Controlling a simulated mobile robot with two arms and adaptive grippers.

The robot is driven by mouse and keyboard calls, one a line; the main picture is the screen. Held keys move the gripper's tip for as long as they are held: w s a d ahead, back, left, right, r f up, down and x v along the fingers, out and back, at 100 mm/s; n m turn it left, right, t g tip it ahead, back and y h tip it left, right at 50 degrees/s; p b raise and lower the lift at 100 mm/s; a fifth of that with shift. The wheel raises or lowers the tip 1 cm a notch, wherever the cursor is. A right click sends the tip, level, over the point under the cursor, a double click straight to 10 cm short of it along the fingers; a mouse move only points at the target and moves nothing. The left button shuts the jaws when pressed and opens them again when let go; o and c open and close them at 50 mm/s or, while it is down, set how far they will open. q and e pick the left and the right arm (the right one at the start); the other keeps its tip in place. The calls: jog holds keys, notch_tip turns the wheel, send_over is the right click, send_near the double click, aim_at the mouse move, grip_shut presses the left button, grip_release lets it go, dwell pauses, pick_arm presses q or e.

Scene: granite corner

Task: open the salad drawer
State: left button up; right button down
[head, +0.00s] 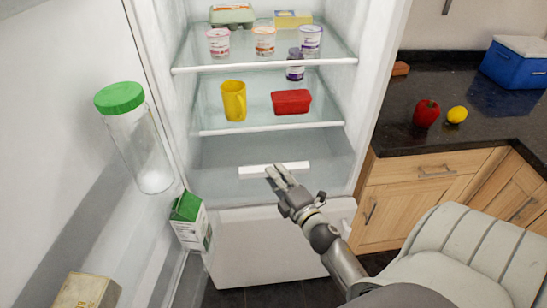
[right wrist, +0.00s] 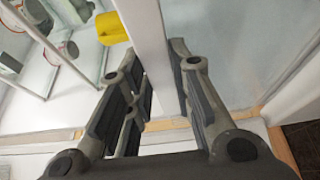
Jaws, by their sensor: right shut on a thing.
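The salad drawer (head: 222,188) is the grey translucent bin at the bottom of the open fridge, below the lowest glass shelf. Its white handle strip (head: 252,170) runs across the upper front. My right gripper (head: 277,175) reaches it from the lower right and is shut on the handle, near its middle. In the right wrist view the fingers (right wrist: 160,95) stand on both sides of the white handle strip (right wrist: 148,40). I cannot tell whether the drawer has slid out at all. My left gripper is not in view.
The fridge door, at left, holds a green-lidded jar (head: 140,145) and a green-and-white carton (head: 188,220). A yellow mug (head: 233,100) and red box (head: 291,101) stand on the shelf above the drawer. A pale chair (head: 470,255) is at lower right, beside wooden cabinets (head: 415,195).

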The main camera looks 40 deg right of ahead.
jog(key=shift+s+a+f, duration=0.15)
jog(key=shift+s+a, duration=0.1)
jog(key=shift+s, duration=0.2)
jog(key=shift+s+a+f, duration=0.15)
jog(key=shift+s+a, duration=0.05)
jog(key=shift+s, duration=0.2)
jog(key=c, duration=1.4)
grip_release()
jog(key=shift+w, duration=0.15)
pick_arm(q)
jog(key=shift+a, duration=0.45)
pick_arm(e)
jog(key=shift+o, duration=0.2)
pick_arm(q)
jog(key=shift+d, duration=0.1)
pick_arm(e)
jog(key=shift+r, duration=0.1)
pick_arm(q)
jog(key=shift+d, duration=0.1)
pick_arm(e)
jog(key=s+a, duration=0.2)
jog(key=s, duration=1)
jog(key=shift+w, duration=0.1)
